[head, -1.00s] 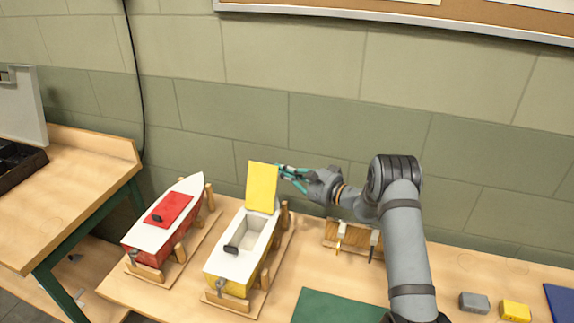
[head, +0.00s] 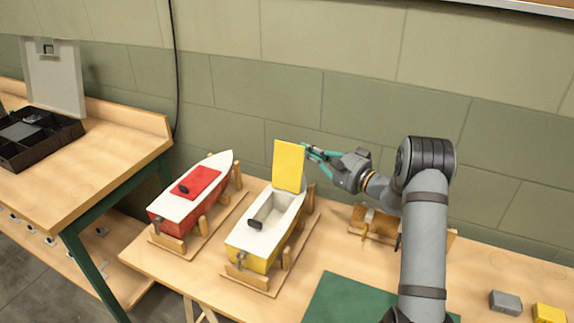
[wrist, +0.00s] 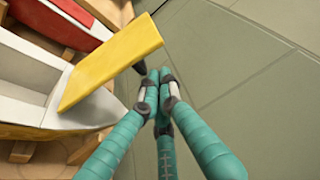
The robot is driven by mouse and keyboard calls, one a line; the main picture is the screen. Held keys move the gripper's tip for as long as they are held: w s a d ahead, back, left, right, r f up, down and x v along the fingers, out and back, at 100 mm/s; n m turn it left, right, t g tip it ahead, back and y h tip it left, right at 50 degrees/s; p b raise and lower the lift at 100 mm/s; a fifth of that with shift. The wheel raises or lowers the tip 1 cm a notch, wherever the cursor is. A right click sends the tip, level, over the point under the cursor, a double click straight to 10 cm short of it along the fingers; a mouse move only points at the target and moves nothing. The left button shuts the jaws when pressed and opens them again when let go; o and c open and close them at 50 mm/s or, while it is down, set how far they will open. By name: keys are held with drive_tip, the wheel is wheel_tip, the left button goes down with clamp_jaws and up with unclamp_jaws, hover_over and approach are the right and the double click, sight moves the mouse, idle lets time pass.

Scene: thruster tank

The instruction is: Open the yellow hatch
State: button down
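The yellow hatch (head: 289,165) stands raised at the far end of the open compartment (head: 272,212) of the white-and-yellow boat (head: 243,237). In the wrist view the yellow hatch (wrist: 112,58) is a tilted slab with a short black handle (wrist: 139,68) on its right side. My gripper (head: 308,152) is at the hatch's upper right in the head view. In the wrist view the fingertips of my gripper (wrist: 158,74) are close together beside the handle's end. The handle does not clearly lie between them, and whether they touch it is unclear.
A red-and-white boat (head: 190,195) with its red hatch down stands left of the yellow one. A wooden rack (head: 372,222) is behind the arm. A green mat (head: 340,300), a grey block (head: 505,302) and a yellow block (head: 548,313) lie on the right. The wall is close behind.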

drive_tip(key=shift+s+r, duration=0.1)
idle(0.4)
drive_tip(key=w+d+b, duration=0.1)
drive_tip(key=w+d, duration=0.1)
drive_tip(key=w, duration=0.2)
drive_tip(key=b+v, duration=0.3)
drive_tip(key=v, duration=0.7)
drive_tip(key=shift+s, duration=0.2)
drive_tip(key=shift+a, duration=0.15)
